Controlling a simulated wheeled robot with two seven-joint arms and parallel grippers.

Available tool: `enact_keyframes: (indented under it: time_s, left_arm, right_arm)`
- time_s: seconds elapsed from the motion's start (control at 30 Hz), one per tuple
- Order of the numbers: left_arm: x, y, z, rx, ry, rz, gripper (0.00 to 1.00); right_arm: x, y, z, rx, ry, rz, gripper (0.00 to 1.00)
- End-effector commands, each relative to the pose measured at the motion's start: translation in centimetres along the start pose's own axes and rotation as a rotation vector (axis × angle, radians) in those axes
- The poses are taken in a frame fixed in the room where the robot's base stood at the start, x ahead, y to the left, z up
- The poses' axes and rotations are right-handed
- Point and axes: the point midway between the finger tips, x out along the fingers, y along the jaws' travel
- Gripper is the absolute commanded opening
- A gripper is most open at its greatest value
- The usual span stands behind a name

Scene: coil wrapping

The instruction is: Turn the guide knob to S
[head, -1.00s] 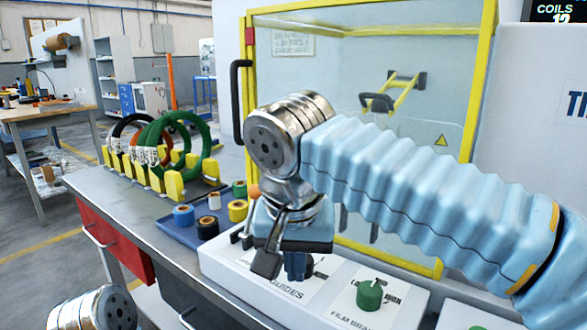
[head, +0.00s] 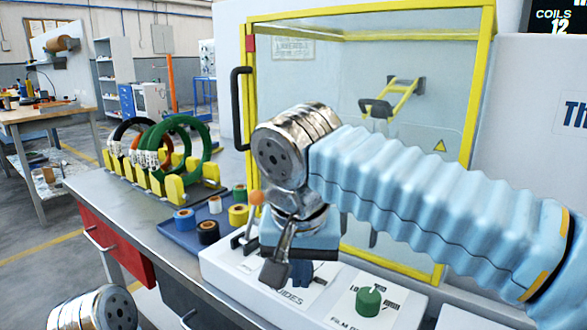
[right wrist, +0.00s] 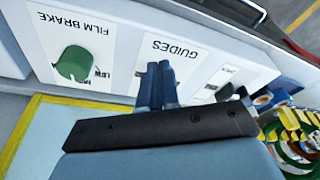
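The white GUIDES panel (head: 318,284) lies on the machine's front ledge, and it also shows upside down in the right wrist view (right wrist: 196,70). My right gripper (right wrist: 160,84) is over this panel, with its two blue fingers close together and pointing at it. I cannot tell whether they touch anything. The guide knob is not visible; the fingers and gripper body cover part of the panel. My left gripper is not in view; only part of my left arm shows at bottom left.
A green FILM BRAKE knob (head: 368,301) sits right of the GUIDES panel. An orange-topped lever (head: 256,198) stands to the left. A blue tray (head: 178,233) holds several tape rolls. Coils stand in a yellow rack (head: 173,187). A yellow-framed guard (head: 370,20) rises behind.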

Motion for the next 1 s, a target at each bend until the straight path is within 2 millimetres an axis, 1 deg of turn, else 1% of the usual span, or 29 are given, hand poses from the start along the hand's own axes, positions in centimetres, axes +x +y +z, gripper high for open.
enact_keyframes:
  time_s: [0.27, 0.5, 0.57, 0.73, 1.0]
  left_arm:
    - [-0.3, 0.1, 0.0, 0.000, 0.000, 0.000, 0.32]
    - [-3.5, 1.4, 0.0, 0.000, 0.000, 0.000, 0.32]
    - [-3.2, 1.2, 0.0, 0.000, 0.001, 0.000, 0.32]
    - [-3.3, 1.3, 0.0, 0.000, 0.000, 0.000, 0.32]
    - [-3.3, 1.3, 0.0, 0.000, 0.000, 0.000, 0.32]
  right_arm:
    - [-0.5, -0.1, 0.7, -0.001, 0.001, -0.001, 0.00]
    - [-3.9, -0.1, -0.2, -0.001, 0.001, -0.001, 0.00]
    - [-4.0, -0.1, -0.3, -0.001, 0.002, -0.003, 0.00]
    - [-5.7, -0.1, -0.7, -0.001, 0.001, -0.001, 0.00]
    - [-6.0, -0.1, -0.7, -0.002, 0.000, 0.000, 0.00]
